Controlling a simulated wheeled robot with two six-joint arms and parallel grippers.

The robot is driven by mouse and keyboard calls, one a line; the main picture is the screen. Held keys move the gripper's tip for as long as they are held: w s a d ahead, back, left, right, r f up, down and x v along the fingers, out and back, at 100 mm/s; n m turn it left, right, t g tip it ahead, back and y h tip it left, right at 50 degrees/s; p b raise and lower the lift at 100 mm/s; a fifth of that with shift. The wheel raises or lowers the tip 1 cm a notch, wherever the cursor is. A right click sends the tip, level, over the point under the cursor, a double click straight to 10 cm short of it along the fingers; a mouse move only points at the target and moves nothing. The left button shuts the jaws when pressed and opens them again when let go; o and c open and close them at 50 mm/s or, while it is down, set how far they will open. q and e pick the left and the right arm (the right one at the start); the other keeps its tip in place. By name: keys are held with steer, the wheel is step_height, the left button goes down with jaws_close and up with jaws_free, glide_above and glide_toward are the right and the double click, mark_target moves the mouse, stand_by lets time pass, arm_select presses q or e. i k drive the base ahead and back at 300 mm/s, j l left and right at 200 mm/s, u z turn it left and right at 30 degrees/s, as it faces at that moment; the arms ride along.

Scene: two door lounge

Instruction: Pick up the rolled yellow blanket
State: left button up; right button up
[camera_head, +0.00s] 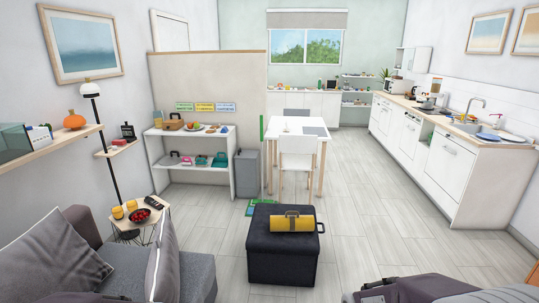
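The rolled yellow blanket (291,225) lies on its side on top of a dark, box-shaped ottoman (282,270). Its roll runs left to right. A dark strap or handle shows around its middle, and a dark loop shows at the ottoman's right edge. Nothing is holding the blanket. Neither of my grippers can be made out in the head view.
A grey sofa with cushions (48,261) stands at the left, beside a small side table (148,222) with cups and a red bowl. Dark grey furniture fills the bottom right. A white table (297,126) and chair stand beyond the ottoman. Pale floor (365,225) is clear right of it.

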mark_target(285, 223)
steer(key=i+z, duration=0.2)
steer(key=i, duration=0.3)
steer(key=i+j+z, duration=0.15)
steer(key=i, duration=0.4)
steer(key=i+j+z, duration=0.2)
steer(key=i, duration=0.3)
steer(key=i+j+z, duration=0.2)
steer(key=i+j, duration=0.15)
steer(key=i, duration=0.15)
steer(key=i+j+z, duration=0.7)
steer(key=k+l, duration=0.1)
